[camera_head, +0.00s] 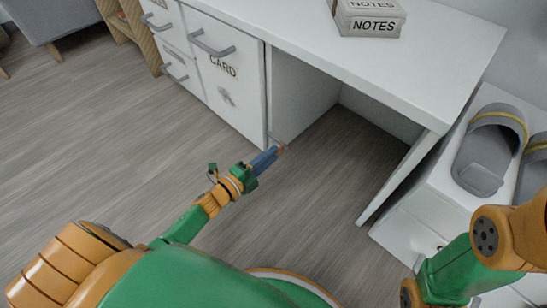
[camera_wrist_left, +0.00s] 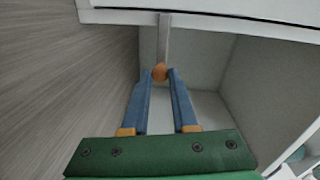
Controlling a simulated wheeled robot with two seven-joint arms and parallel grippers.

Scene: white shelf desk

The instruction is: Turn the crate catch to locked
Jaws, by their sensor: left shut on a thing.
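My left gripper (camera_head: 279,150) is at the lower corner of the white drawer unit, beside the open space under the desk. Its two blue fingers are closed in around a small orange knob (camera_wrist_left: 160,72), which shows between the fingertips in the left wrist view. The knob sits at the end of a thin grey bar, the catch lever (camera_wrist_left: 164,38), which runs from the knob to the edge of a white panel (camera_wrist_left: 220,27). In the head view the knob is small and partly covered by the fingers. No separate crate or locked mark can be made out.
The white desk (camera_head: 350,55) carries a box marked NOTES (camera_head: 369,22). Drawers with grey handles, one marked CARD (camera_head: 225,60), face the open floor on the left. A grey sandal (camera_head: 484,160) lies on a white surface at the right, near my right arm.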

